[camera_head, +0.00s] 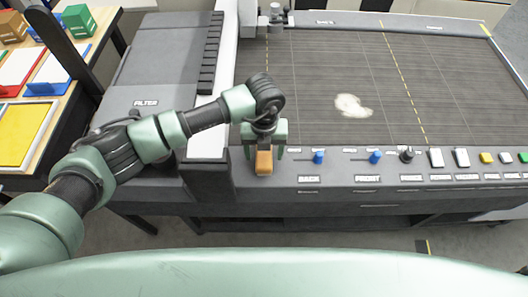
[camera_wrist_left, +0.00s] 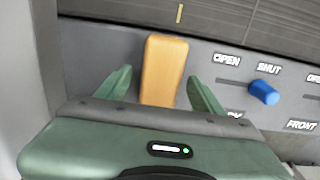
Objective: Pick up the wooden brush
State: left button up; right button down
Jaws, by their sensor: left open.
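The wooden brush (camera_head: 264,161) shows as an orange-brown wooden block at the left end of the grey control panel. In the left wrist view the brush (camera_wrist_left: 163,68) stands between my two open green fingers, with a gap on each side. My left gripper (camera_head: 265,152) is over it, pointing down at the panel; in the left wrist view the gripper (camera_wrist_left: 160,88) is open and empty. The brush's lower end is hidden behind the gripper body in the wrist view, and no bristles show. My right gripper is not in view.
Blue sliders (camera_head: 318,157), a black knob (camera_head: 406,155) and several coloured buttons line the panel to the right. A dark belt surface (camera_head: 330,70) with a pale patch (camera_head: 352,106) lies behind. A grey upright housing (camera_head: 207,165) stands close left of the brush.

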pick_arm(q)
jog(key=c, duration=1.2)
grip_shut()
jog(key=shift+r, duration=0.1)
jog(key=shift+w+r+b, duration=0.1)
jog(key=shift+r+b, duration=0.2)
jog(key=shift+r, duration=0.2)
notch_tip(320, 180, up, 19)
jog(key=b, duration=0.6)
